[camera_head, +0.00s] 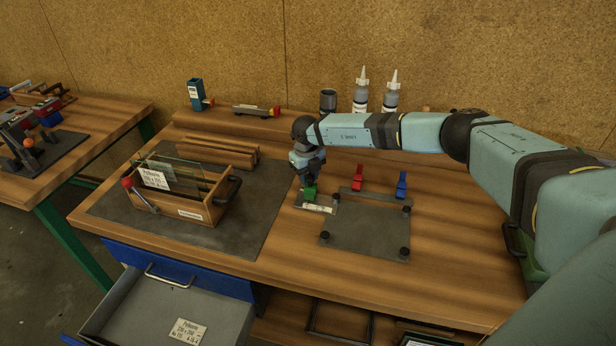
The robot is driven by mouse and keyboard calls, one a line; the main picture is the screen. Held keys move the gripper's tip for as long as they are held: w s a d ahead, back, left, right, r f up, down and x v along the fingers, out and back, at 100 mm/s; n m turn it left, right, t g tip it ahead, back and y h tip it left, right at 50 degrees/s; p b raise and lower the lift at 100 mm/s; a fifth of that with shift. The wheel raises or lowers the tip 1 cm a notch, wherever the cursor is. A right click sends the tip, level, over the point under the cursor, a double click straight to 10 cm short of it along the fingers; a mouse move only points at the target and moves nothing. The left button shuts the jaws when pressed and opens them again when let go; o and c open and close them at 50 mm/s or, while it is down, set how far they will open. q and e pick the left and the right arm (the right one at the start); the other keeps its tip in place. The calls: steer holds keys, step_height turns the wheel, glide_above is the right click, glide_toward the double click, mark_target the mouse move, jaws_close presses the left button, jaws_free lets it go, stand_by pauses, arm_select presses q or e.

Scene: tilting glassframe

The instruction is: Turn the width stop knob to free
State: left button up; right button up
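My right gripper (307,180) reaches down at the middle of the bench, its wrist above a small green knob (310,192). The green knob sits on a small grey plate (329,209) with a white label strip (318,208). The fingers are small and dark, and I cannot tell whether they touch or grip the knob. A red knob-like part (358,178) and a blue one (402,185) stand to the right, behind a flat grey fixture plate (365,232) with black corner posts. I cannot read which one is the width stop. My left gripper is out of view.
A wooden box (205,212) of glass panes stands on a dark mat (253,236) at left, with a red-tipped lever (127,184). Bottles (361,95) and a dark cup (328,100) stand behind my arm. An open drawer (225,311) juts out below. The right front bench is clear.

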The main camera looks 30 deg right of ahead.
steer(key=shift+r+n, duration=0.1)
steer(key=shift+n, duration=0.4)
steer(key=o, duration=0.9)
steer(key=r, duration=0.9)
steer(key=r+b, duration=0.1)
steer(key=r, duration=0.3)
steer(key=shift+a+r, duration=0.25)
steer(key=shift+r, duration=0.1)
